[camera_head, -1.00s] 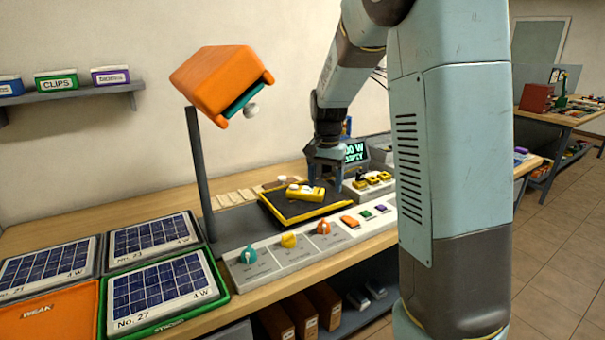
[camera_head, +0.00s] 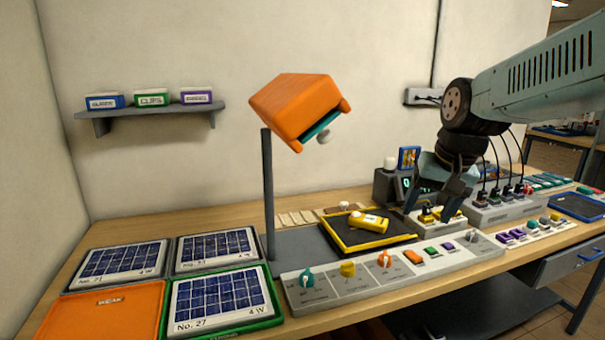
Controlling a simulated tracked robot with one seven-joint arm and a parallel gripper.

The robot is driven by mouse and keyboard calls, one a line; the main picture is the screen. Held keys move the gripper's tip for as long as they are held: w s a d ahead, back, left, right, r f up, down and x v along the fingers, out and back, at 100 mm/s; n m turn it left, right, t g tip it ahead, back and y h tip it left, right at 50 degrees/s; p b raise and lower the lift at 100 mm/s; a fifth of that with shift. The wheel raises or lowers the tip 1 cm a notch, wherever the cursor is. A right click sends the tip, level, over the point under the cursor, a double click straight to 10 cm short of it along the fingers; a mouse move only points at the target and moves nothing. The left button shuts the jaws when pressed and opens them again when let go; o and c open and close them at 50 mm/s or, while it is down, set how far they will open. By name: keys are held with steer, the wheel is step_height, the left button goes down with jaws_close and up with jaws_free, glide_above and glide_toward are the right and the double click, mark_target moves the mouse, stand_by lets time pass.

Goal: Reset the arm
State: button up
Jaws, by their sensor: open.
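My arm comes in from the upper right. My gripper (camera_head: 427,212) points down over the right part of the bench, with its fingers apart. It is close to a small block with yellow parts (camera_head: 440,213); I cannot tell whether they touch. A yellow device (camera_head: 368,222) lies on a black tray with a yellow rim (camera_head: 332,240), left of my gripper.
An orange lamp box (camera_head: 290,105) hangs on a dark post (camera_head: 268,195) left of my arm. A control strip with knobs (camera_head: 330,285) runs along the bench front. Solar panels (camera_head: 215,300) lie at left. A grey charger unit (camera_head: 490,212) stands at right.

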steer(key=s+n+t+h, duration=0.1)
steer(key=s+n+t, duration=0.1)
steer(key=s, duration=0.8)
steer(key=shift+s+a+r+n, duration=0.3)
steer(key=shift+a+r, duration=0.05)
steer(key=shift+a, duration=0.05)
